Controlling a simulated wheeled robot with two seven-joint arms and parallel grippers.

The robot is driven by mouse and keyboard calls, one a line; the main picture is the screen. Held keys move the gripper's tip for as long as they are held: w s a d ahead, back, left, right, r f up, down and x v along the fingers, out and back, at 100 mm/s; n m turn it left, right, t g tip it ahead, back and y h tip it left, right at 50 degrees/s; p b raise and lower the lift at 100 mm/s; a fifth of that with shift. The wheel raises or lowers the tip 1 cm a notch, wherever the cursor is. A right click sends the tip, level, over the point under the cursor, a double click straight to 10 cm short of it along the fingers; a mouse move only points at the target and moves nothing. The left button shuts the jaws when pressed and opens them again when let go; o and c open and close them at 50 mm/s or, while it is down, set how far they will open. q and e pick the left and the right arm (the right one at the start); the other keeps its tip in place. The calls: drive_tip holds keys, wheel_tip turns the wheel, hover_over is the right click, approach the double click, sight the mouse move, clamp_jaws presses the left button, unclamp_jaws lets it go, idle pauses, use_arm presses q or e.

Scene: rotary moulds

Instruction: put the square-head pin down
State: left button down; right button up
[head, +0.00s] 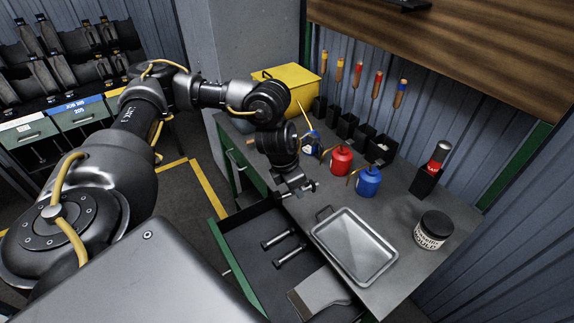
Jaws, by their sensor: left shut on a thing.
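My left gripper (298,190) points down above the back edge of the open drawer (245,262), just behind and left of the metal tray (352,248). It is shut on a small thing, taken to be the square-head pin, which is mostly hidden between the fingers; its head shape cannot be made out. Two metal pins, one farther back (278,239) and one nearer (291,256), lie apart in the drawer; their heads are too small to tell. The tray on the bench looks empty. My right gripper is out of view.
A flat scraper (320,294) lies at the drawer's front. On the bench (390,285) stand a red oil can (341,160), a blue can (368,182), a dark jar (433,230), black bins (366,137) and a yellow box (290,80). Screwdrivers hang on the wall behind.

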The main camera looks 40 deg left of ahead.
use_arm(q)
drive_tip(key=w+a+f+n, duration=0.2)
drive_tip(key=w+a, duration=0.1)
drive_tip(key=w+a+f+n+y+b, duration=0.1)
drive_tip(key=w+a+f+n, duration=0.1)
drive_tip(key=w+a+f, duration=0.1)
drive_tip(key=w+a+f+n+b, duration=0.1)
drive_tip(key=w+a+f+n, duration=0.1)
drive_tip(key=w+a, duration=0.2)
drive_tip(key=shift+w+a+f+n+y, duration=0.3)
drive_tip(key=shift+w+a+f+y, duration=0.1)
drive_tip(key=shift+w, duration=0.1)
drive_tip(key=shift+w+a+f+b, duration=0.2)
drive_tip(key=shift+w+a+b, duration=0.1)
drive_tip(key=shift+w, duration=0.1)
drive_tip(key=shift+f, duration=0.25)
drive_tip(key=x, duration=0.3)
drive_tip(key=shift+s+f+p, duration=0.15)
drive_tip(key=shift+s+p, duration=0.05)
drive_tip(key=shift+p, duration=0.2)
